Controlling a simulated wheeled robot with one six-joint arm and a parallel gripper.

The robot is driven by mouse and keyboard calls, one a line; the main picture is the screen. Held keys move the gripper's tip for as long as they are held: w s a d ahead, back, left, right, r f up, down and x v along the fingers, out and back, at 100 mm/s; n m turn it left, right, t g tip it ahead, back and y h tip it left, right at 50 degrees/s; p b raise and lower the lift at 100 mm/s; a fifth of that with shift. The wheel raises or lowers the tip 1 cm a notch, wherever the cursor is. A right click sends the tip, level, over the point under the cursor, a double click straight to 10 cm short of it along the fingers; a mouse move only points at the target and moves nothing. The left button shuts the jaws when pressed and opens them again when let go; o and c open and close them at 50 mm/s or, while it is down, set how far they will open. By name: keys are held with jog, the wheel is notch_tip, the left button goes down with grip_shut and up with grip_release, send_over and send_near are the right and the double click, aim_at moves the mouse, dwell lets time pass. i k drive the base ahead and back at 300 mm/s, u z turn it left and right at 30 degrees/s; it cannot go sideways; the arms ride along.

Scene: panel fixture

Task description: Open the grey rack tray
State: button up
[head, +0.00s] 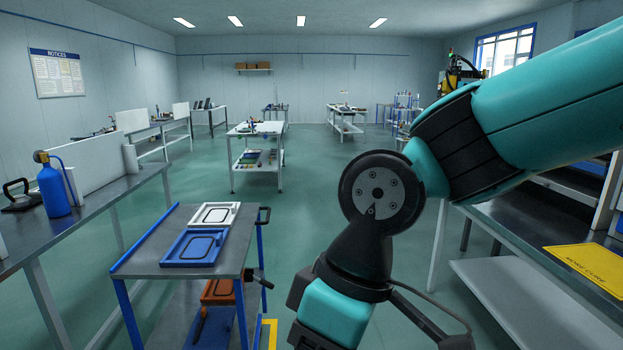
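I cannot make out a grey rack tray for certain in the head view. A dark grey rack-like structure (575,187) stands on the bench at the right edge, cut off by the frame and partly behind my arm. My teal and black arm comes in from the upper right and bends down to the bottom centre. My gripper's fingertips are not visible, so its state and anything in it are hidden.
A cart (178,240) at left centre carries a white panel (215,215) and a blue panel (194,247). The left bench (95,208) holds a blue bottle (53,188). A yellow sign (590,262) lies on the right bench (510,222). Green floor is clear in the middle.

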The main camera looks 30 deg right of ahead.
aim_at(586, 189)
jog(key=z, duration=1.45)
jog(key=i, duration=1.15)
jog(key=u, duration=0.55)
jog(key=i, duration=0.95)
jog(key=z, duration=1)
jog(key=i, duration=0.95)
jog(key=z, duration=0.75)
